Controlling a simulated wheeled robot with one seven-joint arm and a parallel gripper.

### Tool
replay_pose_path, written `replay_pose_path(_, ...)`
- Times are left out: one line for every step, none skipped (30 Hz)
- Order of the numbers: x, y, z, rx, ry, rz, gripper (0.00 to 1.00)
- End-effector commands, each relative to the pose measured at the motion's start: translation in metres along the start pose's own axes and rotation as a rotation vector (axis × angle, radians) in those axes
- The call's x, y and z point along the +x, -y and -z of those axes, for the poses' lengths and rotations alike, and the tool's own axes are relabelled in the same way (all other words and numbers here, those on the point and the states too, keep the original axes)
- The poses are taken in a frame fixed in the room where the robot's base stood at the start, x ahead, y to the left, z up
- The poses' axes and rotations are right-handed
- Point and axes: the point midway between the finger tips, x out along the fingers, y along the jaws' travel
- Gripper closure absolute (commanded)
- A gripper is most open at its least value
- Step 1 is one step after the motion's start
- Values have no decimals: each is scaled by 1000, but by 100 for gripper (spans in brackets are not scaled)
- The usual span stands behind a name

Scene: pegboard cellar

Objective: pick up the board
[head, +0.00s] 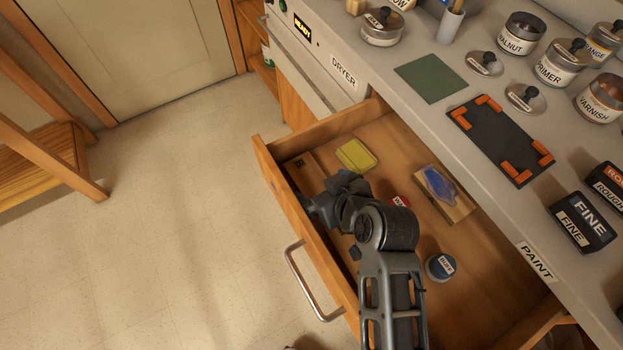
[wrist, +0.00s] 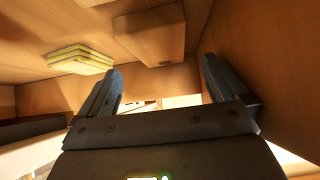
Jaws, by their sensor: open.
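A flat wooden board (head: 445,193) with a blue patch on its top lies in the open drawer, right of my arm. A plain wooden block (head: 301,165) with a small dark mark lies in the drawer's left corner; a wooden block with a dark mark also shows ahead of my fingers in the wrist view (wrist: 150,30). My gripper (wrist: 160,75) is open, with nothing seen between its fingers. In the head view it is low over the drawer's left side, partly hidden by my own arm.
The drawer (head: 480,270) also holds a yellow pad (head: 356,156), a red-lidded tin (head: 399,202) and a blue-lidded tin (head: 440,267). On the counter are a black tray with orange corners (head: 497,138), a green mat (head: 431,78) and several tins. The drawer front (head: 285,215) stands close to my gripper.

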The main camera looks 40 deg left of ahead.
Motion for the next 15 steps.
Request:
replay_pose_path(5,0,1,-2,0,0,0)
replay_pose_path(8,0,1,-2,0,0,0)
replay_pose_path(14,0,1,-2,1,1,0)
replay_pose_path(19,0,0,-2,1,2,0)
replay_pose_path(23,0,1,-3,1,1,0)
replay_pose_path(29,0,1,-3,1,1,0)
replay_pose_path(34,0,1,-2,1,1,0)
replay_pose_path(38,0,1,-3,1,1,0)
replay_pose_path(43,0,1,-3,1,1,0)
replay_pose_path(46,0,1,-3,0,1,0)
replay_pose_path(49,1,1,-3,1,2,0)
replay_pose_path(52,0,1,-2,1,1,0)
replay_pose_path(54,0,0,-2,0,1,0)
replay_pose_path(55,0,1,-2,0,0,0)
replay_pose_path(56,0,1,-1,0,0,0)
